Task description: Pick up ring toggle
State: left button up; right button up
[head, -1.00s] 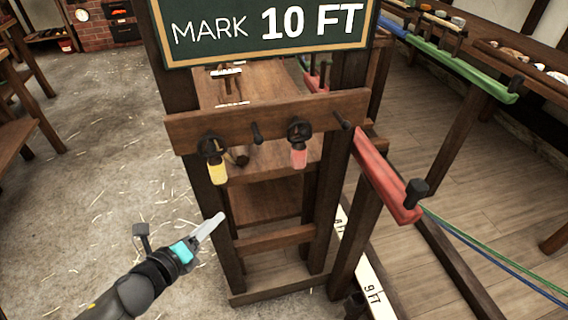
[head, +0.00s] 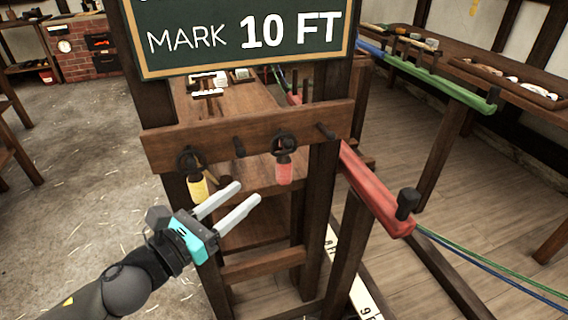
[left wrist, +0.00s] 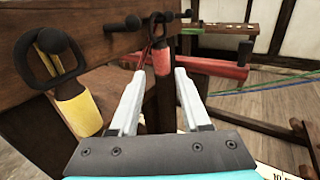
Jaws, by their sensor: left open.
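Two ring toggles hang from pegs on a wooden rail. One has a dark ring and a yellow handle (head: 197,188); the other has a dark ring and a red handle (head: 284,172). My left gripper (head: 249,192) is open and empty, below the rail and in front of the rack. In the left wrist view, the red-handled toggle (left wrist: 162,60) appears beyond and between the fingertips (left wrist: 158,74). The yellow-handled toggle (left wrist: 80,112) hangs close by at left, outside the fingers. My right gripper is not in view.
A red bar (head: 376,192) juts out at right, with green and blue ropes (head: 480,265) beyond.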

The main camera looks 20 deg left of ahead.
aim_at(279, 166)
pick_arm(q)
jog(key=shift+x, duration=5.4)
jog(key=shift+r, duration=0.1)
grip_shut()
